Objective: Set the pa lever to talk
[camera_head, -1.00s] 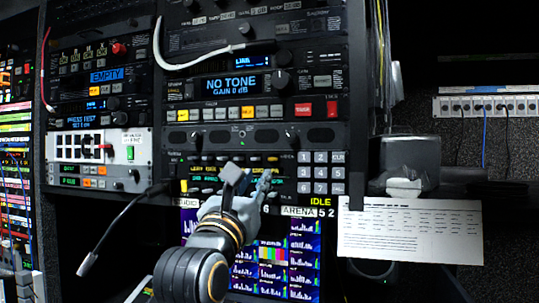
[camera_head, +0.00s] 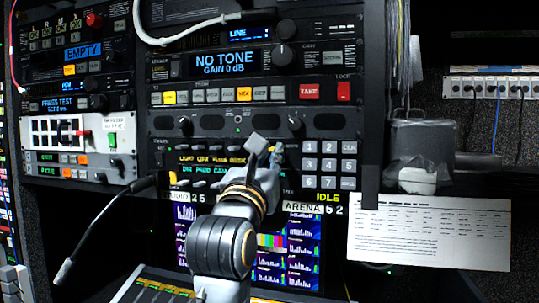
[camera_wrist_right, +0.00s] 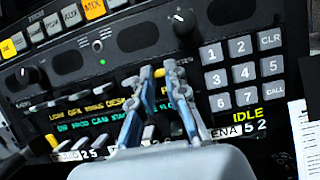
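I cannot read which lever is the PA one; part of both rows is hidden behind my gripper. My right gripper (camera_head: 267,147) is in front of the panel's right half, left of the keypad. Contact with a lever cannot be told. My left gripper is not in view.
A number keypad (camera_head: 327,165) is just right of the gripper. Above are a speaker strip with knobs (camera_head: 238,124) and a panel reading NO TONE (camera_head: 222,64). A gooseneck microphone (camera_head: 105,222) sticks out at left.

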